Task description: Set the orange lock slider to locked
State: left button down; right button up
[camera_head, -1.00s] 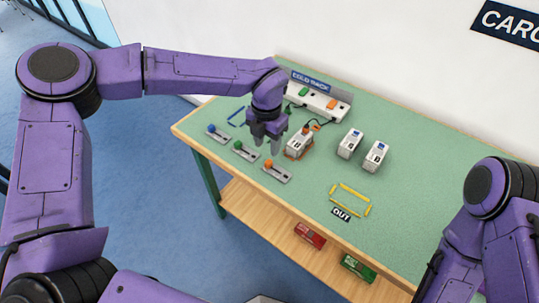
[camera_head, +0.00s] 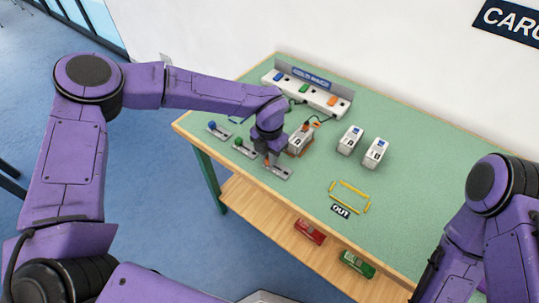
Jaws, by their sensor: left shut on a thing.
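The orange lock slider (camera_head: 267,163) is the nearest of a row of small sliders at the left front of the green table. Its grey track plate (camera_head: 284,174) shows to the right of the knob. My left gripper (camera_head: 267,160) points down over the knob and is shut on it. The fingers hide most of the knob, and it sits toward the left end of its track. My right arm is at the right edge, but its gripper is not in view.
The green slider (camera_head: 238,142) and blue slider (camera_head: 212,125) stand to the left. A white box in an orange frame (camera_head: 300,139) stands close behind the gripper. Two white boxes (camera_head: 350,140) stand right. A yellow outline (camera_head: 351,197) encloses bare table. Behind is a socket rack (camera_head: 305,93).

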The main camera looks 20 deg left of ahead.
aim_at(281, 170)
pick_arm(q)
jog(key=d, duration=0.1)
jog(key=s+d, duration=0.1)
jog(key=d, duration=0.2)
jog(key=shift+s, duration=0.25)
jog(key=c, duration=1)
grip_release()
jog(key=shift+d, duration=0.1)
jog(key=shift+c, duration=0.2)
jog(key=shift+r, duration=0.2)
notch_tip(281, 170, up, 10)
jog(key=b, duration=0.1)
